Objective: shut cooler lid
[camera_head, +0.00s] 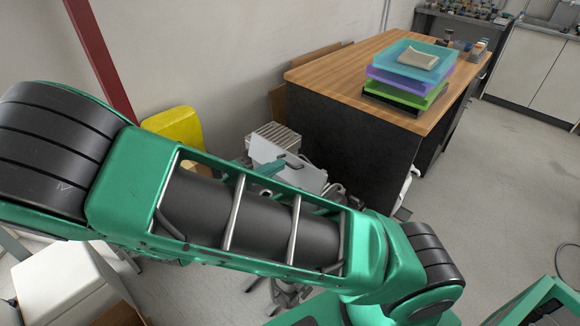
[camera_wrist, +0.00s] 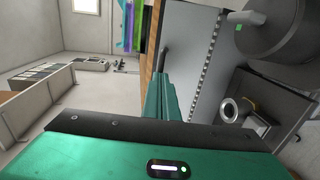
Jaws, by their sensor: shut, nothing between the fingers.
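A light grey panel (camera_head: 270,152) with a dark handle stands tilted beside the dark side of the wooden-topped desk. It looks like the cooler lid, raised, but the cooler body under it is mostly hidden by my arm. In the wrist view my gripper (camera_wrist: 166,72) is shut and empty, pointing away along a grey surface (camera_wrist: 196,50) with a perforated edge. The surface lies just right of the fingers; I cannot tell if they touch.
The desk (camera_head: 315,73) carries stacked coloured trays (camera_head: 410,62). A yellow object (camera_head: 178,127) and a ribbed grey box (camera_head: 273,134) stand near the wall. A dark cylindrical machine (camera_wrist: 275,35) is close at right in the wrist view. Open floor (camera_head: 500,160) lies right of the desk.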

